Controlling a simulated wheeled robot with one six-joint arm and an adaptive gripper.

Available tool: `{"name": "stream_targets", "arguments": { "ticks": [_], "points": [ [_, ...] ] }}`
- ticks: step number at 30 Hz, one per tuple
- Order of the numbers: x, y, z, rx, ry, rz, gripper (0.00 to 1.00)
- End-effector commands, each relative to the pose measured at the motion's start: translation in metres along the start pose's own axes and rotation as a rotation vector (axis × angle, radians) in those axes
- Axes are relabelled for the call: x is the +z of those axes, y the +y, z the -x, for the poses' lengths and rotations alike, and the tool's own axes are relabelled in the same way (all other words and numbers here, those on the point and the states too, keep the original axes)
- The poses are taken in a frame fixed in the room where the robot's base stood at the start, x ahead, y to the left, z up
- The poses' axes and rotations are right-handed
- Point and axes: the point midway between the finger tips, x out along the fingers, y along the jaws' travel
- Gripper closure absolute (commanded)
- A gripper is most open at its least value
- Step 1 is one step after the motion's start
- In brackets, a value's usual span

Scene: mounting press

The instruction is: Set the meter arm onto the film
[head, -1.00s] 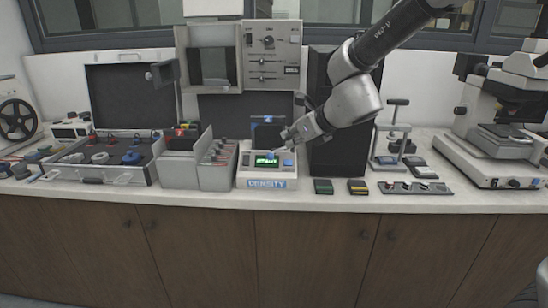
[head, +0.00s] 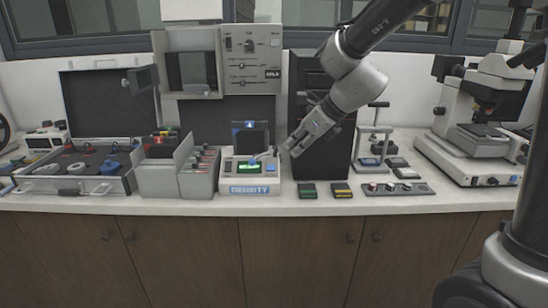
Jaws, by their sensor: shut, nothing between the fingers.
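The density meter (head: 249,189) is a pale box with a blue "DENSITY" label on its front and a lit green display (head: 249,168). A small, slim light-coloured part, perhaps the meter arm (head: 262,156), shows above the display; whether it is raised or down is too small to tell. A dark upright panel with a blue marker (head: 250,138) stands at the back of the meter. I cannot make out the film on the meter. My gripper (head: 289,150) is shut and empty, just right of the meter and apart from it, pointing down and left.
Grey bins (head: 199,178) and an open case (head: 75,185) stand left of the meter. Green (head: 308,191) and yellow-marked (head: 342,191) blocks lie to its right. A tall black box (head: 305,120) stands behind my gripper. A microscope (head: 480,150) is far right.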

Motion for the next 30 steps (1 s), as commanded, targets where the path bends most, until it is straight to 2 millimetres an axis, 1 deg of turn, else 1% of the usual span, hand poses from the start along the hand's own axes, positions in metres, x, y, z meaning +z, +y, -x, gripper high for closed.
{"name": "stream_targets", "arguments": {
  "ticks": [5, 12, 15, 16, 18, 22, 25, 30],
  "points": [
    [-0.001, 0.001, -0.026, 0.003, 0.004, -0.002, 1.00],
    [-0.001, 0.001, -0.079, 0.002, 0.004, -0.001, 1.00],
    [-0.001, 0.001, -0.098, 0.002, 0.003, -0.001, 1.00],
    [0.002, 0.001, -0.103, 0.002, 0.002, 0.002, 1.00],
    [0.011, 0.001, -0.110, 0.001, 0.000, 0.002, 1.00],
    [0.020, 0.000, -0.121, 0.000, 0.000, 0.003, 1.00],
    [0.024, 0.000, -0.126, 0.000, 0.000, 0.001, 1.00],
    [0.026, 0.000, -0.127, 0.000, 0.000, 0.000, 1.00]
  ]
}}
